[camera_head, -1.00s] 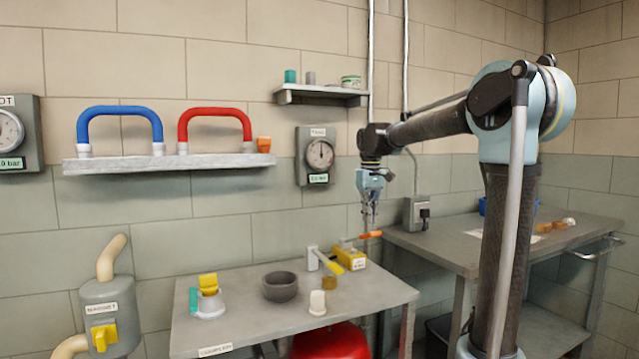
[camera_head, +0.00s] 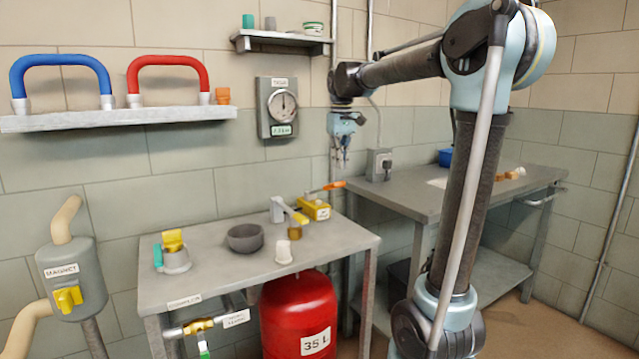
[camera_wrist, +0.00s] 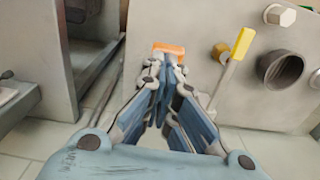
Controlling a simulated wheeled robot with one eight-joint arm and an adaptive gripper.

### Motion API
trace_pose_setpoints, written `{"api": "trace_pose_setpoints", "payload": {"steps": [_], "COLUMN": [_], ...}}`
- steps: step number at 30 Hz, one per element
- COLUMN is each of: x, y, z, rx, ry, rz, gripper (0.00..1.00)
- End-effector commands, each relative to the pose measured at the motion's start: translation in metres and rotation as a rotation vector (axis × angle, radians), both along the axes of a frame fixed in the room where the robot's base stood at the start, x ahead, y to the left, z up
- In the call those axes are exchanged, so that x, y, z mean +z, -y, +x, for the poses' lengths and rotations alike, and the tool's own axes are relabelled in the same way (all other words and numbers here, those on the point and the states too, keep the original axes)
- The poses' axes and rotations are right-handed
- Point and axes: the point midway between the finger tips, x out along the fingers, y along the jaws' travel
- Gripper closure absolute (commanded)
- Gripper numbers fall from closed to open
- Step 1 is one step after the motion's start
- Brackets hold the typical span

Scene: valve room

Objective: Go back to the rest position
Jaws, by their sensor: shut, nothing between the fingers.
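My gripper (camera_head: 341,156) hangs from my raised arm, pointing down, in front of the wall to the right of the round gauge. It is apart from the tables below it. In the wrist view, the fingers of my gripper (camera_wrist: 162,82) are drawn together, with nothing seen between them. An orange piece (camera_wrist: 169,48) shows beyond the fingertips in that view.
The near table (camera_head: 210,272) carries a dark bowl (camera_head: 245,238), a white piece (camera_head: 283,252) and a yellow box (camera_head: 316,209). A red tank (camera_head: 300,312) stands beneath. A second table (camera_head: 425,200) is at the right. A shelf (camera_head: 120,117) holds blue and red handles.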

Motion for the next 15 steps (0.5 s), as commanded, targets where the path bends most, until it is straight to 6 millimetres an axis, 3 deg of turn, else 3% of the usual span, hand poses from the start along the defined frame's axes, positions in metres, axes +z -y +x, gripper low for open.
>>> {"api": "trace_pose_setpoints", "payload": {"steps": [6,15], "x": [-0.026,-0.076], "y": [0.05,0.106], "z": [-0.049,-0.119], "rx": [-0.089,-0.209], "ry": [0.027,0.068], "rz": [0.01,0.023], "gripper": [1.0,1.0]}}
